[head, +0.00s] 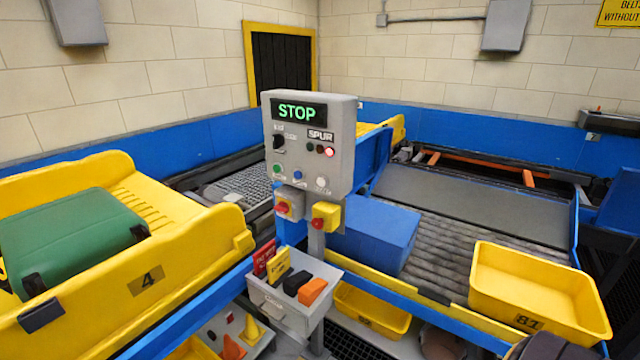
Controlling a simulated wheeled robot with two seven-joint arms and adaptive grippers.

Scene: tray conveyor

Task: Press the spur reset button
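A grey control panel (345,130) stands on a post in the middle of the head view. Its display (298,112) reads STOP in green. Below a SPUR label (320,135) sits a row of small lamps, the right one (329,152) lit red. A black selector knob (279,142) is at the left. Lower down are a green button (277,170), a blue button (297,174) and a white button (321,183). Their small labels are unreadable, so I cannot tell which is the spur reset.
Red-knobbed switch boxes (326,216) hang under the panel, above a grey box (290,300) holding cards and blocks. A yellow tray (110,270) with a green suitcase (72,240) is left. A blue box (375,235) and yellow tub (535,300) sit on rollers right.

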